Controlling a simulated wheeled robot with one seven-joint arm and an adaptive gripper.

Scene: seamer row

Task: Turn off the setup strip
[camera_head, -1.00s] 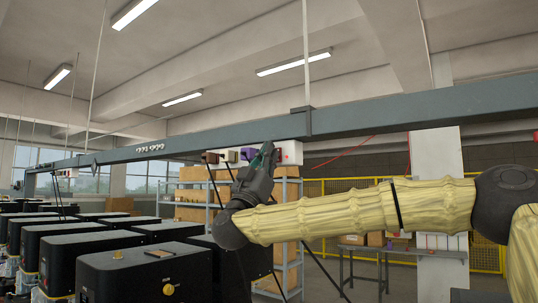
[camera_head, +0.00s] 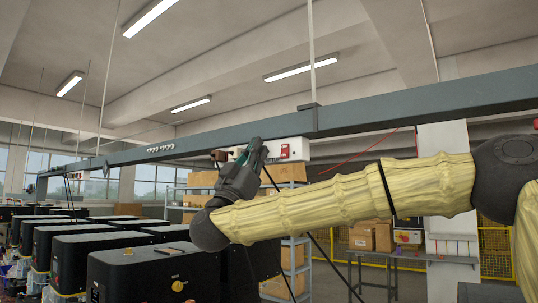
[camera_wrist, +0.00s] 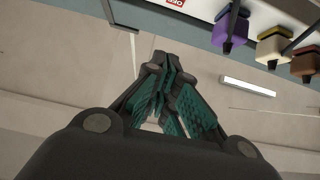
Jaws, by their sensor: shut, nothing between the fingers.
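A white power strip (camera_head: 300,149) hangs on the underside of the overhead grey beam. A red switch (camera_head: 285,151) shows near its right end, just right of my gripper (camera_head: 257,147); I cannot tell its position. A brown plug (camera_head: 218,155) shows left of my gripper, which hides the middle of the strip in the head view. In the wrist view the strip (camera_wrist: 200,8) crosses the top, with purple (camera_wrist: 229,30), cream (camera_wrist: 271,48) and brown (camera_wrist: 304,64) plugs and a cut-off red label (camera_wrist: 175,3). My gripper's green-padded fingers (camera_wrist: 166,66) are shut, empty and apart from the strip.
The grey beam (camera_head: 400,112) runs across above my arm. Cords hang from the plugs. Black machines (camera_head: 140,275) stand in a row at lower left. A shelf with cardboard boxes (camera_head: 285,172) stands behind. A red cable (camera_head: 360,153) slants right of the strip.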

